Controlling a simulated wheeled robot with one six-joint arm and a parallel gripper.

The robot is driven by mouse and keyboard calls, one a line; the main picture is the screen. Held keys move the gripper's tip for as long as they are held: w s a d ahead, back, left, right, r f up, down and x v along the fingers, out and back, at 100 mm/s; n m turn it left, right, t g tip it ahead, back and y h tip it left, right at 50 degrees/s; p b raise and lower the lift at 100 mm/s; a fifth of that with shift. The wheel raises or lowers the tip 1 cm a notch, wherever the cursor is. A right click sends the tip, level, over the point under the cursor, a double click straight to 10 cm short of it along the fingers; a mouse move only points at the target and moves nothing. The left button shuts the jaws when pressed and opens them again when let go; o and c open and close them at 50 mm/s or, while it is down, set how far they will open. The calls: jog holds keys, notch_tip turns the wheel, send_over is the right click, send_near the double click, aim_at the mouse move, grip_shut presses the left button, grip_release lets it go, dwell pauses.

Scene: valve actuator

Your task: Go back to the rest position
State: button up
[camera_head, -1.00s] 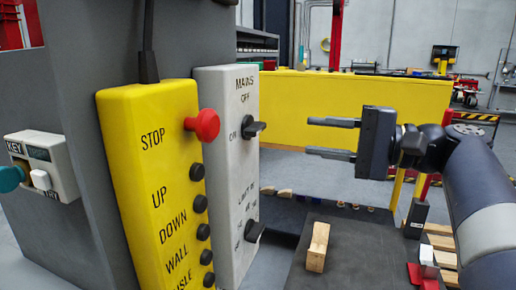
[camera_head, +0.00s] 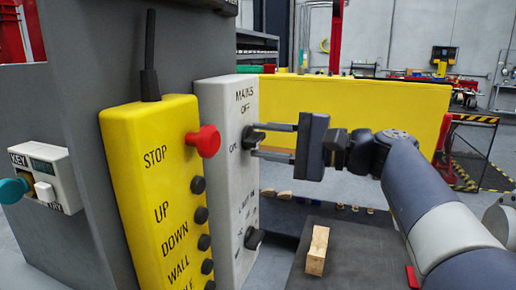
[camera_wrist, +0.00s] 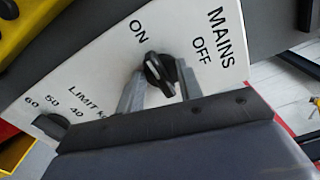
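My gripper (camera_head: 256,140) is at the grey-white MAINS panel (camera_head: 225,160), its two fingers reaching left toward the black MAINS knob (camera_head: 252,136). In the wrist view the knob (camera_wrist: 160,73) sits between the fingertips, one on each side. The fingers are apart. I cannot tell whether they touch the knob. Its pale mark looks turned toward the ON label.
A yellow box (camera_head: 150,190) with a red STOP button (camera_head: 205,141) and several black buttons stands left of the panel. A second black knob (camera_head: 254,238) is lower on the panel. A wooden block (camera_head: 317,250) lies on the dark surface (camera_head: 345,255).

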jog(key=m+p, duration=0.3)
jog(key=shift+r, duration=0.3)
jog(key=shift+w+f+m+p, duration=0.1)
jog(key=shift+m+p, duration=0.3)
jog(key=shift+m, duration=0.1)
